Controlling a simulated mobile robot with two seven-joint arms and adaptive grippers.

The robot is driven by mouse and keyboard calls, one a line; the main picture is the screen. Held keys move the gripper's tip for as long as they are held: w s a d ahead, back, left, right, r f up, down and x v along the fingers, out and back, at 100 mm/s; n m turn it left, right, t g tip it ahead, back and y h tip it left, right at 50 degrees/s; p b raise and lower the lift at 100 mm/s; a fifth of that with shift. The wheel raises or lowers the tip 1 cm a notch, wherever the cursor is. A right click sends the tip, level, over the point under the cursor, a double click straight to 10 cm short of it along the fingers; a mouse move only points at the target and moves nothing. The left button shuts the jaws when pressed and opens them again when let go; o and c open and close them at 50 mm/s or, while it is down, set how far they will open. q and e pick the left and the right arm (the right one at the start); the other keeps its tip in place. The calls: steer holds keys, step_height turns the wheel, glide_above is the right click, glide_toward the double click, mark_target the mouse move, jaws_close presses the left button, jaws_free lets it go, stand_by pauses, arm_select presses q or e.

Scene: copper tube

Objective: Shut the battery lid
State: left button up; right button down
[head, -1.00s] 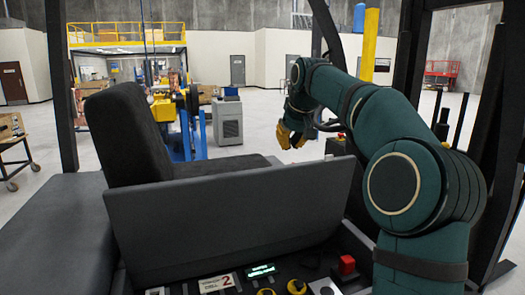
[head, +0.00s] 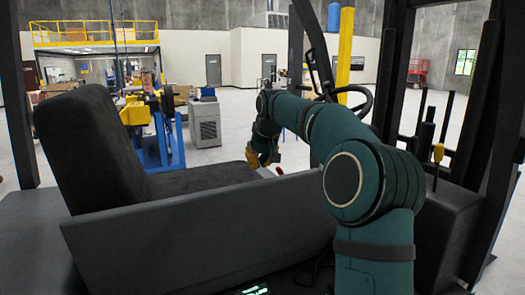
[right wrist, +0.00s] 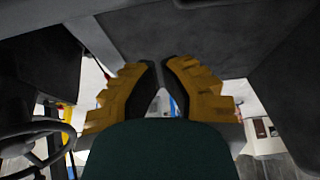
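The battery lid appears to be the dark grey panel (head: 200,235) that carries the black seat (head: 95,150). It fills the lower left of the head view, with its top edge slanting up to the right. My right gripper (head: 262,160) has yellow fingers and hangs past the panel's far edge, right of the seat cushion. In the right wrist view, its fingertips (right wrist: 159,63) nearly meet, with nothing visible between them and a dark surface (right wrist: 190,30) beyond. Contact with the lid cannot be told. My left gripper is out of view.
The steering wheel (head: 355,95) stands behind my right arm and shows in the right wrist view (right wrist: 35,130). Black frame posts (head: 18,110) flank the seat. A dark console with levers (head: 438,160) is at the right. Open floor lies beyond.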

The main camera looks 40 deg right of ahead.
steer(key=shift+s+a+f, duration=0.25)
steer(key=shift+s+f, duration=0.3)
steer(key=shift+s, duration=0.2)
steer(key=shift+s+a+f, duration=0.2)
steer(key=shift+s+f, duration=0.3)
steer(key=shift+s, duration=0.2)
